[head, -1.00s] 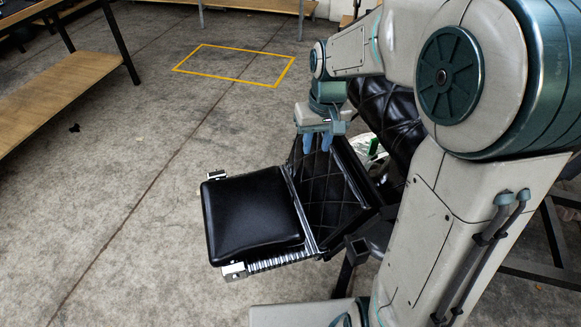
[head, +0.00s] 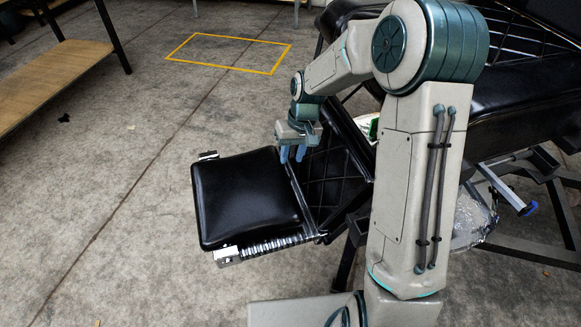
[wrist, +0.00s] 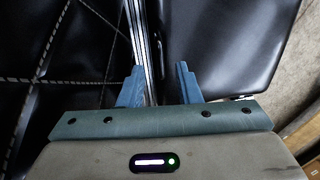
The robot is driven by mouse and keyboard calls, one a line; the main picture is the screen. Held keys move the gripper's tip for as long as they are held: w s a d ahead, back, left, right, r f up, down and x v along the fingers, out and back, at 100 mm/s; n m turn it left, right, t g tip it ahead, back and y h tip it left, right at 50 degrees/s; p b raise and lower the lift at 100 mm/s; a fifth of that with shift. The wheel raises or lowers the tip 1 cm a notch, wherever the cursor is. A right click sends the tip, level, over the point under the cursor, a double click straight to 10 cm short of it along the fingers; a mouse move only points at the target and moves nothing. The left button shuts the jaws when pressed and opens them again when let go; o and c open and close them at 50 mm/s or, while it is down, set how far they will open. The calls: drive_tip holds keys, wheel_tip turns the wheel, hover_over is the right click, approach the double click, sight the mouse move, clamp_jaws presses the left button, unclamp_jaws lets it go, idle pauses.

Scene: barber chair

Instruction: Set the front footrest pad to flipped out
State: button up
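The front footrest pad (head: 245,195) is a black padded square at the front of the barber chair, lying roughly level with its padded face up. It also shows in the wrist view (wrist: 225,40), right of a metal strip (wrist: 148,50). A quilted black leg panel (head: 328,170) joins its right side. My gripper (head: 291,155) points down over the seam between pad and panel. In the wrist view its two blue fingers (wrist: 160,85) stand apart with the strip showing between them. Nothing is held. I cannot tell whether the fingers touch the pad.
The barber chair (head: 520,100) and its dark frame stand behind my arm on the right. A wooden bench (head: 60,75) is at the upper left. A yellow rectangle (head: 228,68) marks the floor behind the pad.

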sight(288, 170)
drive_tip(key=f, duration=0.4)
drive_tip(key=shift+s+a+b, duration=0.15)
drive_tip(key=shift+a+b, duration=0.2)
drive_tip(key=shift+b, duration=0.05)
clamp_jaws()
drive_tip(key=shift+r, duration=0.1)
